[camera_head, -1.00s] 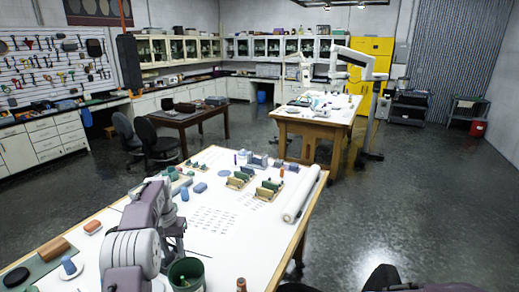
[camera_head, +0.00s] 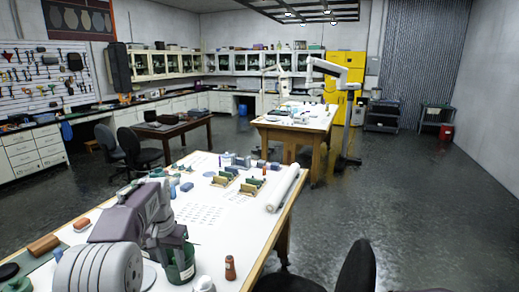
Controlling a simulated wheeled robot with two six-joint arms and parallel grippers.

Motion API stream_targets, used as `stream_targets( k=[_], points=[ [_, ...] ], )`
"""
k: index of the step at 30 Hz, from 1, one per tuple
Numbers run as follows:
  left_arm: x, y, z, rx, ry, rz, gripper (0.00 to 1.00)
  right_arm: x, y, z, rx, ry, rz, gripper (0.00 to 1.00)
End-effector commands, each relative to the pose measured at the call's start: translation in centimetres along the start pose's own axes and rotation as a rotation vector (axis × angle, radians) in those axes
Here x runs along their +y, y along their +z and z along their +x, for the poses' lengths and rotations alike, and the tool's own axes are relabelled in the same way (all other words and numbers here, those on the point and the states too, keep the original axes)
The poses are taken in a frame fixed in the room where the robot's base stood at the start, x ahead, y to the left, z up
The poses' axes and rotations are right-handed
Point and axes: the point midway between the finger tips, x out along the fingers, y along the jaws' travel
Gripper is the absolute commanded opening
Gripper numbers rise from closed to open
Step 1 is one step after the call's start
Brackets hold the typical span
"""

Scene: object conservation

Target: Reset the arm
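My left arm comes in from the lower left over the white worktable (camera_head: 235,235). Its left gripper (camera_head: 168,248) hangs over the table beside the dark green cup (camera_head: 181,265) and partly covers it. The fingertips are small and dark against the cup, so I cannot tell whether they are open or shut, or whether they touch it. No held object shows. My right gripper is not in view.
A brown bottle (camera_head: 230,267) stands near the front edge. A white roll (camera_head: 283,188) lies along the right edge. A black chair (camera_head: 357,270) is at the lower right. The floor on the right is clear.

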Motion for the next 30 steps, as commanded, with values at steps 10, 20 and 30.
stream_targets(
  k=[10, 20, 30],
  points=[
    [7.5, 11.5, 7.7, -0.017, 0.02, 0.039, 0.36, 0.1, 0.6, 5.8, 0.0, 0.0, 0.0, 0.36],
    [9.9, 24.8, 15.9, -0.041, 0.021, -0.094, 0.36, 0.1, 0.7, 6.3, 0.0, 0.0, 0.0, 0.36],
    [9.7, 23.0, 15.9, 0.028, 0.017, -0.135, 0.36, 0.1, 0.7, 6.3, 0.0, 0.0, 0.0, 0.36]
  ],
)
